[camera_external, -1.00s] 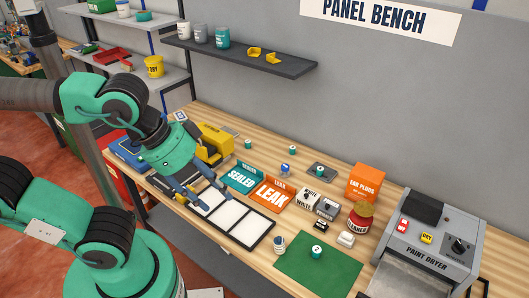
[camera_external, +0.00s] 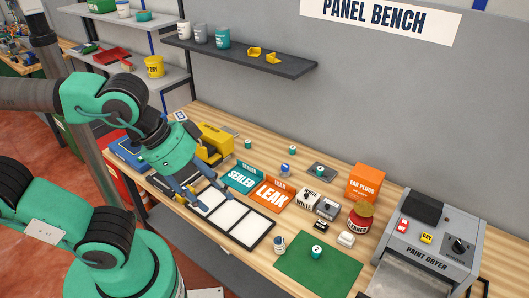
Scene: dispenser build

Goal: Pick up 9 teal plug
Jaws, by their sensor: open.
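Several small teal plugs with white tops are on the bench. One (camera_external: 316,251) is on the green mat (camera_external: 318,272), one (camera_external: 319,171) is on a small dark plate, and others stand at the back (camera_external: 248,144) and to its right (camera_external: 292,149). Their markings are too small to read, so I cannot tell which is 9. My gripper (camera_external: 206,197) is open above the left part of the black-framed white tray (camera_external: 262,238), pointing down. It is apart from all these plugs. I cannot see anything between its fingers.
The paint dryer (camera_external: 428,255) fills the right end. The mat is mostly clear.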

